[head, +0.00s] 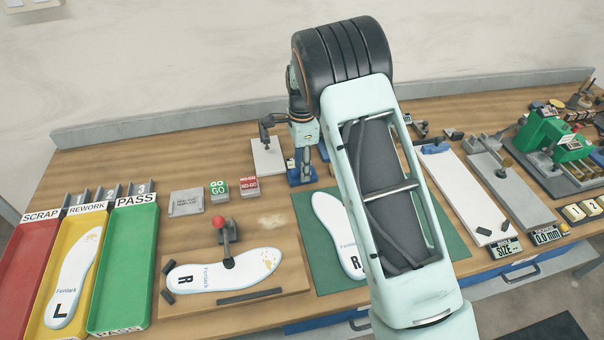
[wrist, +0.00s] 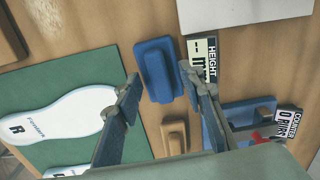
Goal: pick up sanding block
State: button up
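A blue block with a raised grip (wrist: 157,68) lies on the wooden bench in the wrist view; it looks like the sanding block. A smaller tan block (wrist: 175,137) lies just below it in that view, and I cannot tell for sure which is meant. My gripper (wrist: 162,88) is open, its two fingers spread on either side of the blue block's lower end in the picture. Nothing is held. The fingertips appear above the bench; contact cannot be told. In the head view the end of my arm (head: 304,130) points down at the bench, partly behind my forearm.
A green mat (wrist: 70,65) with white insoles lies left in the wrist view. A height display (wrist: 201,62) stands close right of the blue block, with a counter (wrist: 288,122) further right. In the head view, red, yellow and green trays (head: 125,255) stand at left.

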jog(key=shift+c, duration=0.6)
grip_shut()
jog(key=shift+w+r, duration=0.1)
jog(key=shift+r, duration=0.45)
notch_tip(320, 180, up, 2)
jog(key=shift+r, duration=0.15)
jog(key=s+d+r+b, duration=0.3)
jog(key=s+r, duration=0.6)
jog(key=s, duration=0.4)
jog(key=shift+s+d+r, duration=0.3)
jog(key=shift+d, duration=0.25)
